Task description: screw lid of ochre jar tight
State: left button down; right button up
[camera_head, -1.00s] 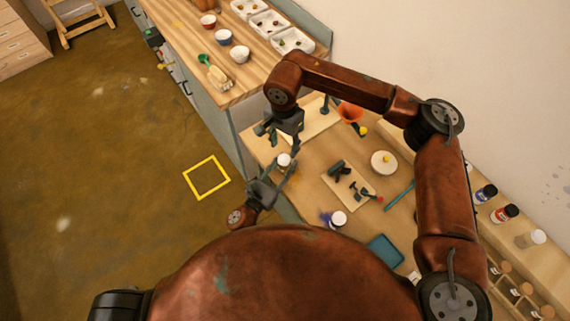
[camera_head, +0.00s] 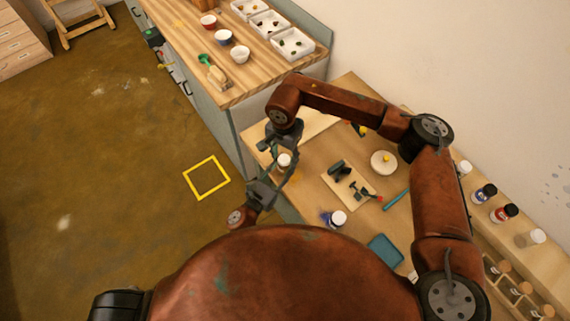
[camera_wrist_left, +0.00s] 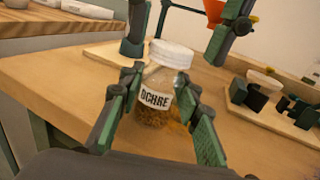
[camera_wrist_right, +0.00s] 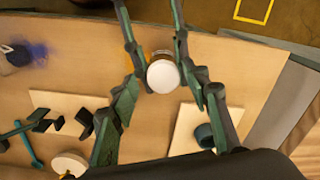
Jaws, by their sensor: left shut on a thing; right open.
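The ochre jar (camera_wrist_left: 156,98) is a clear jar with a white label and ochre grains inside. My left gripper (camera_wrist_left: 158,82) is shut on it at the sides and holds it upright. The white lid (camera_wrist_left: 171,54) sits on the jar's mouth; how tightly it is screwed cannot be seen. It also shows in the head view (camera_head: 284,159). My right gripper (camera_wrist_right: 166,92) is open above the jar, its fingers on either side of the lid, with gaps showing. In the head view, my right gripper (camera_head: 285,147) reaches down from above and my left gripper (camera_head: 266,187) comes from below left.
A small board (camera_head: 341,190) with dark tools lies right of the jar, near a round pale lid or dish (camera_head: 384,170). A white-capped jar (camera_head: 338,219) stands by a blue stain. An orange funnel (camera_wrist_left: 214,10) is behind. The table edge is close to my left gripper.

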jog(key=shift+f, duration=0.4)
